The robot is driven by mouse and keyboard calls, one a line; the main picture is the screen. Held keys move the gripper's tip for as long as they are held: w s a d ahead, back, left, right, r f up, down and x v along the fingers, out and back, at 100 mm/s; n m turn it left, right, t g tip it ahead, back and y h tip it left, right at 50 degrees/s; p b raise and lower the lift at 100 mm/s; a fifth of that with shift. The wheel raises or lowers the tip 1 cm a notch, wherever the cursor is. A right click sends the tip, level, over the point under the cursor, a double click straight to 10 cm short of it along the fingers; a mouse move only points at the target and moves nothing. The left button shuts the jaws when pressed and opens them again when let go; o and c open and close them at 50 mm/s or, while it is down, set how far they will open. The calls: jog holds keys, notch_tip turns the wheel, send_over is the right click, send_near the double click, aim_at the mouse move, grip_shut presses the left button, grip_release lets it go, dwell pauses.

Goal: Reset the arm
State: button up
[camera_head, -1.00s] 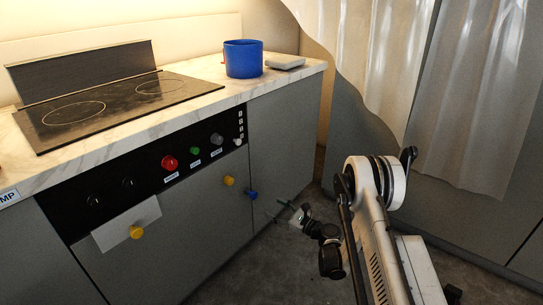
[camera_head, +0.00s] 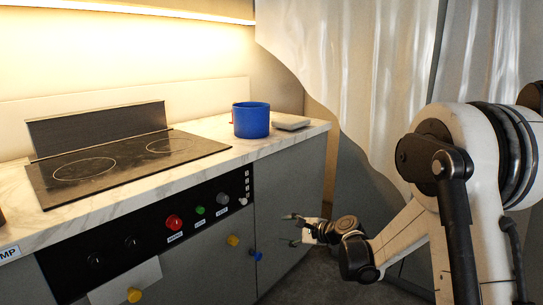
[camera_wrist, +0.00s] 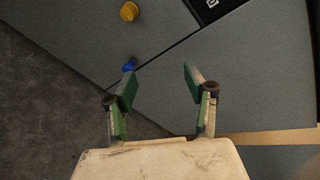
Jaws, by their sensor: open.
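My gripper (camera_head: 291,230) is open and empty in the head view, in front of the grey cabinet to the right of the blue knob. In the wrist view my gripper (camera_wrist: 159,77) shows two green-padded fingers spread apart with nothing between them. My arm reaches in from the right of the head view, its pale links bent at the elbow. The blue knob (camera_head: 256,255) also shows near the left fingertip in the wrist view (camera_wrist: 129,67); I cannot tell whether they touch.
The cabinet has a yellow knob (camera_head: 233,241) and a control panel with a red knob (camera_head: 173,222). On the counter stand a cooktop (camera_head: 120,160), a blue pot (camera_head: 251,120) and a grey flat object (camera_head: 290,122). A pale curtain (camera_head: 350,80) hangs behind my arm.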

jog(key=s+d+r+n+g+h, duration=0.1)
jog(key=s+d+r+n+h, duration=0.2)
jog(key=s+r, duration=0.45)
jog(key=s+d+r+n+h, duration=0.25)
jog(key=s+r+n, duration=0.2)
jog(key=s, duration=0.65)
jog(key=s+d+n+g+h, duration=0.15)
jog(key=s+d+n, duration=0.3)
jog(key=s, duration=0.65)
jog(key=s+d+n+t+h, duration=0.1)
jog(key=s+d+n+h, duration=0.3)
jog(key=s, duration=0.8)
notch_tip(320, 180, up, 18)
jog(key=m+y+p, duration=0.1)
jog(key=p, duration=1.7)
jog(key=shift+w+d, duration=0.3)
jog(key=shift+d, duration=0.05)
